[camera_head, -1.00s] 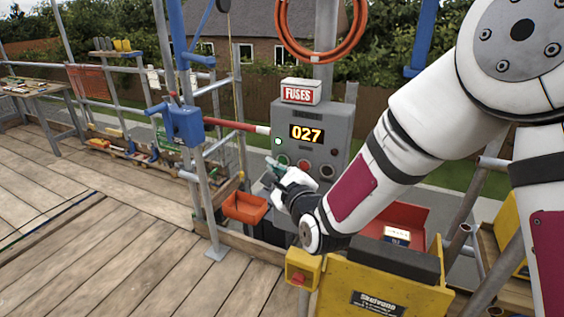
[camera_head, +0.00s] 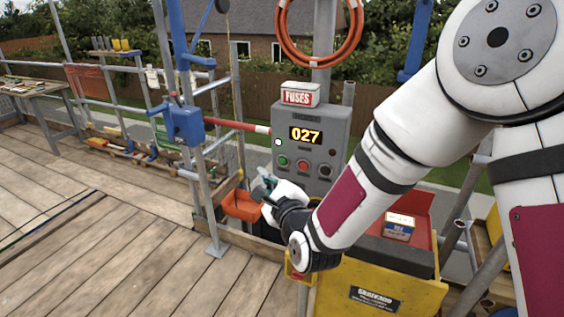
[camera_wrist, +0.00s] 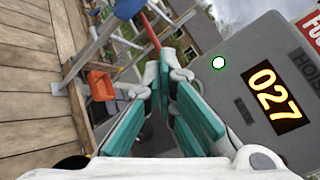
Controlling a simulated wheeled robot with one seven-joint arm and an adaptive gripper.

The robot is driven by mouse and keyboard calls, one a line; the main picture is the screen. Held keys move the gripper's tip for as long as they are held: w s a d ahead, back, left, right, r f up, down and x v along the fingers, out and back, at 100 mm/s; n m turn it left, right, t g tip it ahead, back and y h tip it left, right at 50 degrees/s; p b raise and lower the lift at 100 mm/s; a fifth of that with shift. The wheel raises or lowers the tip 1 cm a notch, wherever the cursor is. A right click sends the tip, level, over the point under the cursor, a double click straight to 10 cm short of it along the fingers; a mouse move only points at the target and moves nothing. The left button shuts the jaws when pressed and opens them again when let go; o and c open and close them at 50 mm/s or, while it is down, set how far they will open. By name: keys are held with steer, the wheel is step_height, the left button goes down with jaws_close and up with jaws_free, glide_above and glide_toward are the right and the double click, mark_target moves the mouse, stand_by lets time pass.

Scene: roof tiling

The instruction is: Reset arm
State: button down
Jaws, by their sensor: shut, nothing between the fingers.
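My gripper (camera_head: 264,184) is in front of the lower left of a grey control box (camera_head: 311,125), apart from it as far as I can tell. In the wrist view my gripper (camera_wrist: 168,95) shows two teal-padded fingers with nothing held between them. The box has a display reading 027 (camera_head: 305,134), a small lit white lamp, and green, red and dark buttons below. In the wrist view the box (camera_wrist: 240,100) fills the right side, tilted. My arm comes in from the right of the head view.
An orange bin (camera_head: 243,205) hangs on the scaffold pole behind my gripper. A yellow machine (camera_head: 375,285) with a red tray stands under my forearm. A blue clamp (camera_head: 184,124) is on the poles. The plank deck (camera_head: 110,250) at left is mostly clear.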

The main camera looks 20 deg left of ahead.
stand_by(0.4)
steer(key=s+d+r+n+g+h, duration=0.1)
steer(key=d+r+n+h, duration=0.4)
steer(key=d, duration=0.7)
steer(key=s+d+r+n+g+h, duration=0.15)
steer(key=d+r+n, duration=0.4)
steer(key=d, duration=0.75)
steer(key=s+d+n+g+h, duration=0.2)
steer(key=s+d+n, duration=0.1)
steer(key=s+d, duration=0.5)
steer(key=s+d+r+n+g+h, duration=0.1)
steer(key=s+d+n+g+h, duration=0.1)
steer(key=s+d, duration=0.6)
steer(key=s+n+g, duration=0.1)
steer(key=s+n, duration=0.1)
steer(key=s, duration=0.4)
steer(key=shift+s+d+h, duration=0.2)
steer(key=shift+h, duration=0.15)
